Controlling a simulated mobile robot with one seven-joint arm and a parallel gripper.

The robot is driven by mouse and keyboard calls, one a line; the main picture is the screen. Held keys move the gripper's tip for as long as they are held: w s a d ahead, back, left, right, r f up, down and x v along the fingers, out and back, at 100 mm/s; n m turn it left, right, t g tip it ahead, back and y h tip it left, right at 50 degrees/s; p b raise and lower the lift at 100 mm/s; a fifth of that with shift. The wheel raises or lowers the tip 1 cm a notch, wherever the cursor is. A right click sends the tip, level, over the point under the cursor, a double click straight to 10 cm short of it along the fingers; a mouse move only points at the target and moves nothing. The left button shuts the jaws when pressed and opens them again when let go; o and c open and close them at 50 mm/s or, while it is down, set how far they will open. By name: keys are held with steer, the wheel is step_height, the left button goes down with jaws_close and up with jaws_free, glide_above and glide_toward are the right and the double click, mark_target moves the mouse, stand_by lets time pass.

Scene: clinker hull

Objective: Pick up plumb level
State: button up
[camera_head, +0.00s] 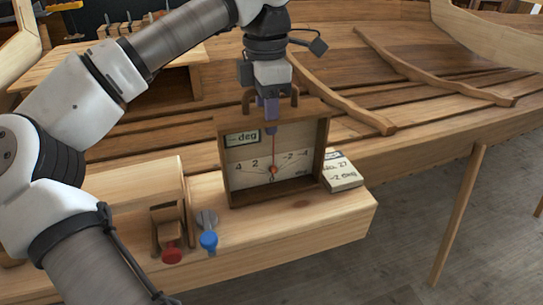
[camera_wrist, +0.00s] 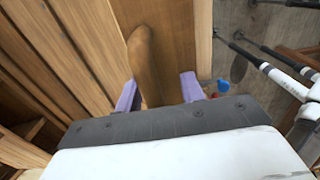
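The plumb level is a wooden box frame (camera_head: 228,185) with a pale dial face, a red needle and a "deg" label. It stands upright on the wooden bench. My gripper (camera_head: 268,108) is directly above its top, with fingers pointing down. In the wrist view, a rounded wooden handle (camera_wrist: 145,55) lies between the two purple fingertips of my gripper (camera_wrist: 160,92). The fingers are apart, with a visible gap at the right finger. The lower part of the handle is hidden by the gripper body.
A pale block with writing (camera_head: 342,172) sits just right of the level. A red knob (camera_head: 171,255) and a blue knob (camera_head: 208,240) are at the bench front, left of it. The planked hull (camera_head: 400,90) lies behind. Grey floor is open at the right.

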jaws_close()
stand_by(1.4)
